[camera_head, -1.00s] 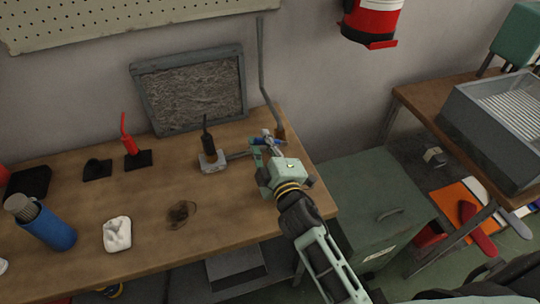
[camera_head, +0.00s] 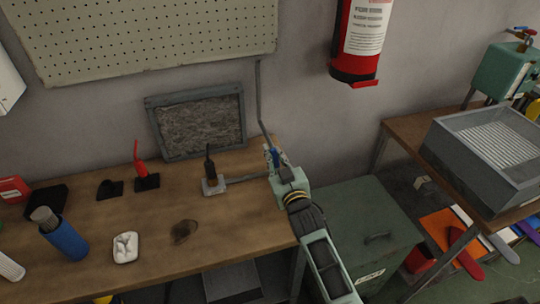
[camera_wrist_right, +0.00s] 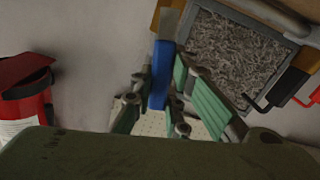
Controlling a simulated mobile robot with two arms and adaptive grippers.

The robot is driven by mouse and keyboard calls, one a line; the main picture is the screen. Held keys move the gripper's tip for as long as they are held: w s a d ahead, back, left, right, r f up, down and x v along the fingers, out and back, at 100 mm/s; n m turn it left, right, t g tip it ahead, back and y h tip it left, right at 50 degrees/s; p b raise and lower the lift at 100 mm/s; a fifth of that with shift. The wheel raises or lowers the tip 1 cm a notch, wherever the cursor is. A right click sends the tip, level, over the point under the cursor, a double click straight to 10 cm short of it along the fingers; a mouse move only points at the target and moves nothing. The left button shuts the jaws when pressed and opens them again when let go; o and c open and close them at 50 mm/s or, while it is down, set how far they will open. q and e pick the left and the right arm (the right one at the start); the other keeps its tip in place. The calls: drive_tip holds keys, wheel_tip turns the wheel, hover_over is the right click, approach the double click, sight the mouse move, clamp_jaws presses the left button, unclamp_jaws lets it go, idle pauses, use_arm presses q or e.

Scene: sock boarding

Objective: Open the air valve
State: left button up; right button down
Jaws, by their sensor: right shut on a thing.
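The air valve's blue lever (camera_head: 275,155) is at the back right corner of the workbench, at the foot of a thin grey pipe (camera_head: 260,95) that runs up the wall. My right gripper (camera_head: 274,158) is shut on the lever. In the right wrist view the blue lever (camera_wrist_right: 160,75) stands between the green-padded fingers of the right gripper (camera_wrist_right: 162,92). The valve body is mostly hidden behind the gripper. My left gripper is not in view.
A small grey fixture (camera_head: 213,187) with a black upright stands left of the gripper. A framed grey filter panel (camera_head: 243,110) leans on the wall behind. A fire extinguisher (camera_head: 360,45) hangs to the right. A green cabinet (camera_head: 365,215) stands beside the bench.

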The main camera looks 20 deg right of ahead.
drive_tip(key=shift+d+r+m, duration=0.1)
drive_tip(key=shift+d+m, duration=0.3)
drive_tip(key=shift+m, duration=0.3)
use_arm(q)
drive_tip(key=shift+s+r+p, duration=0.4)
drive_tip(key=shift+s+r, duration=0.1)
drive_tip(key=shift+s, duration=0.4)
use_arm(e)
drive_tip(key=shift+d+m, duration=0.25)
drive_tip(key=shift+m, duration=0.25)
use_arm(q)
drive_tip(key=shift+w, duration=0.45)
use_arm(e)
drive_tip(key=c, duration=1.7)
unclamp_jaws()
drive_tip(key=shift+d, duration=0.1)
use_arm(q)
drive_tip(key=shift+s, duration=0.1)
use_arm(e)
drive_tip(key=s, duration=1.2)
drive_tip(key=shift+d, duration=0.15)
